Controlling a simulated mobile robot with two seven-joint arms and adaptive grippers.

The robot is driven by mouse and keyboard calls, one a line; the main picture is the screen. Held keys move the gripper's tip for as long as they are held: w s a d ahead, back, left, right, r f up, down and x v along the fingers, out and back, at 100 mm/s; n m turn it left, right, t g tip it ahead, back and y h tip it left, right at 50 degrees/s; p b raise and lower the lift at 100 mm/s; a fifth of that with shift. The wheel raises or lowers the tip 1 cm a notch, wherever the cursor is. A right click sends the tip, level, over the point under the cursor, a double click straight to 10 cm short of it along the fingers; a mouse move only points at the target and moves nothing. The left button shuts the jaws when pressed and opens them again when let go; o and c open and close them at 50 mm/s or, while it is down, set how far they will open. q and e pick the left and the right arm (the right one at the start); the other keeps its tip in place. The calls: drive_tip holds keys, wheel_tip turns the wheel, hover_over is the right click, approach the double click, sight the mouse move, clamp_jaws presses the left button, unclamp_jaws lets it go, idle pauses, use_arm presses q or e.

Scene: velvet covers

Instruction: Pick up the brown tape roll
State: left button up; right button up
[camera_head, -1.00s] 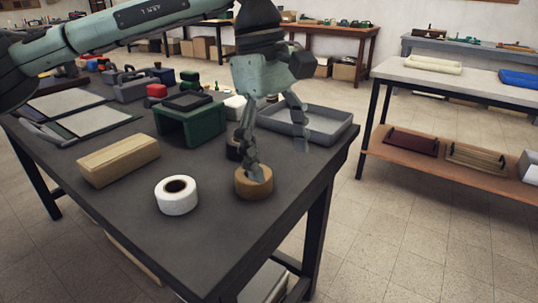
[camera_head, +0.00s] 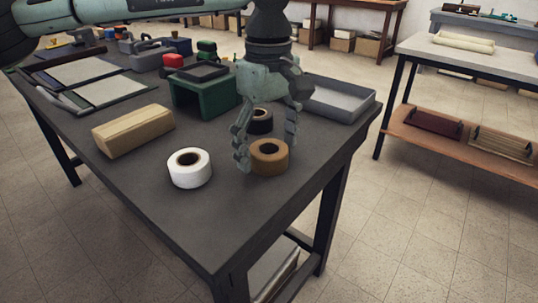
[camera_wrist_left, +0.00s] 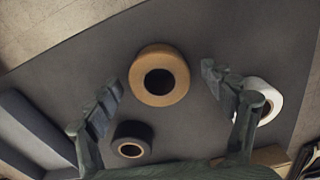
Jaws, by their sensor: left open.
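The brown tape roll (camera_head: 269,158) lies flat on the dark table near its right edge, its dark hole facing up. In the left wrist view the brown roll (camera_wrist_left: 159,57) sits ahead of and between the fingertips. My left gripper (camera_head: 266,150) is open and empty, pointing down with its fingers around the far and left side of the roll. In the left wrist view the gripper (camera_wrist_left: 160,80) shows both fingers spread wide, with no visible contact. My right gripper is not in view.
A white tape roll (camera_head: 189,168) lies left of the brown one, and a black roll (camera_head: 261,121) just behind it. A grey tray (camera_head: 338,99), a green stand (camera_head: 205,92) and a wooden block (camera_head: 133,131) stand nearby. The table's front is clear.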

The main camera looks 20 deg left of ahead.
use_arm(q)
drive_tip(key=shift+c, duration=0.3)
drive_tip(key=c, duration=1.2)
drive_tip(key=shift+r, duration=0.1)
